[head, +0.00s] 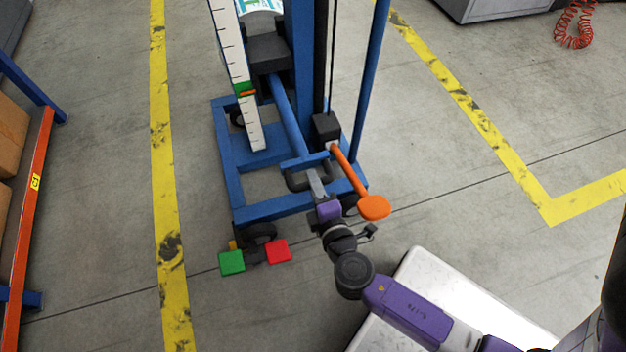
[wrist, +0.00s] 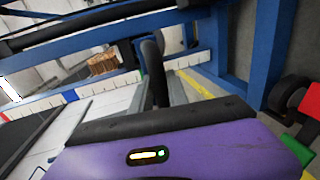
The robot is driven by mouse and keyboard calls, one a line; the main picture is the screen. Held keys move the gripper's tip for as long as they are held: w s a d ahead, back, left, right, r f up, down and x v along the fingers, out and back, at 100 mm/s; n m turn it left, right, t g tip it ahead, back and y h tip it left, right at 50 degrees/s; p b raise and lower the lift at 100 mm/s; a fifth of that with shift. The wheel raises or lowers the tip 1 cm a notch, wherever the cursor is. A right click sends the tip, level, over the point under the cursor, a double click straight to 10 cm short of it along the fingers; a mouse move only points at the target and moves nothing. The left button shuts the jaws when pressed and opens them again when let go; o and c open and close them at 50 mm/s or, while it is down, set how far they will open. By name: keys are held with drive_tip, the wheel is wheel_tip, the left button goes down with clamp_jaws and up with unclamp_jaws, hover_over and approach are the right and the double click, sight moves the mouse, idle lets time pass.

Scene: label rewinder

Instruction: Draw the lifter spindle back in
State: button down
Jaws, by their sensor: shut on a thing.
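The lifter (head: 230,150) is a blue wheeled frame with upright columns. Its spindle looks to be the blue tube (head: 287,112) that reaches out from a black block (head: 269,52) towards me. A short blue crossbar (head: 305,160) and a black loop handle (head: 294,182) are at its near end. My gripper (head: 313,177) is shut on this handle. In the wrist view the black handle (wrist: 153,62) stands between the two grey fingers of my gripper (wrist: 160,92). Part of the handle is hidden by the fingers.
An orange lever (head: 374,207) with a round end lies just right of my gripper. A green pedal (head: 231,262) and a red pedal (head: 278,251) are low in front. A white scale (head: 232,60) stands at left. Orange-and-blue racking (head: 30,190) is at far left; floor is clear on both sides.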

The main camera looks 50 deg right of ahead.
drive_tip(key=shift+s+a+f, duration=0.1)
drive_tip(key=shift+a, duration=0.05)
drive_tip(key=c, duration=1.3)
unclamp_jaws()
drive_tip(key=v, duration=0.7)
drive_tip(key=shift+s+a+p, duration=0.2)
drive_tip(key=shift+s+p, duration=0.1)
drive_tip(key=shift+p, duration=0.15)
drive_tip(key=shift+a, duration=0.1)
